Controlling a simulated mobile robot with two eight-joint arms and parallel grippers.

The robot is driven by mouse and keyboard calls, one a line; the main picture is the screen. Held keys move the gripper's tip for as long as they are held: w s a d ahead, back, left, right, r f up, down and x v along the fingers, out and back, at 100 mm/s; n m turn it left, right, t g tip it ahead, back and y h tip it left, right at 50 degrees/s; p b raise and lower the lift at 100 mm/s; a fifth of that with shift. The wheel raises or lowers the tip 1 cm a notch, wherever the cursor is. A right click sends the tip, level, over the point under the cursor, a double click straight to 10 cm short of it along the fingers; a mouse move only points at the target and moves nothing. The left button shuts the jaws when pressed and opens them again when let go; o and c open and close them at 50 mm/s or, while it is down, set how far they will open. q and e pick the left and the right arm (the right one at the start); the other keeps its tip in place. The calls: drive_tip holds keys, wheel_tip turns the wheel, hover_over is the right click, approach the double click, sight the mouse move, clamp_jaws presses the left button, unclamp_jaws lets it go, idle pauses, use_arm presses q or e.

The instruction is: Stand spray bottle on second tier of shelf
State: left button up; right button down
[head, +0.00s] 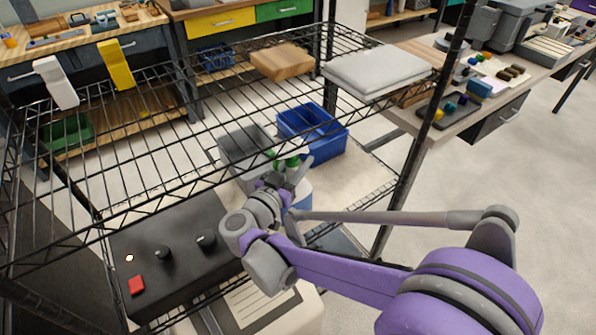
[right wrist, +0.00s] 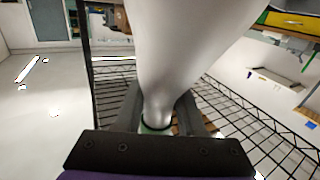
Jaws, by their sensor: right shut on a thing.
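The wire shelf (head: 160,150) fills the left and middle of the head view, with its upper tier seen from above and a lower tier beneath. My right gripper (head: 285,178) is seen through or beside the upper tier's wires, near the shelf's right front. It is shut on the spray bottle, whose green part (head: 291,162) shows by the fingers. In the right wrist view the bottle's pale, smooth body (right wrist: 190,45) narrows to a neck between the fingers (right wrist: 160,122). The bottle's base is out of that view. My left gripper is not in view.
A wooden block (head: 282,62) and folded grey cloth (head: 375,70) lie on the upper tier. Below are a black box with knobs (head: 175,245), a grey bin (head: 245,150) and a blue bin (head: 325,140). A dark shelf post (head: 412,165) stands right of my gripper.

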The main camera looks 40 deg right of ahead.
drive_tip(key=shift+f+b, duration=0.4)
drive_tip(key=shift+f, duration=1)
drive_tip(key=shift+f, duration=0.15)
drive_tip(key=c, duration=0.5)
unclamp_jaws()
drive_tip(key=shift+a, duration=0.2)
drive_tip(key=v, duration=1.1)
drive_tip(key=shift+s+a+p, duration=0.2)
drive_tip(key=shift+a+p, duration=0.1)
drive_tip(key=shift+p, duration=0.1)
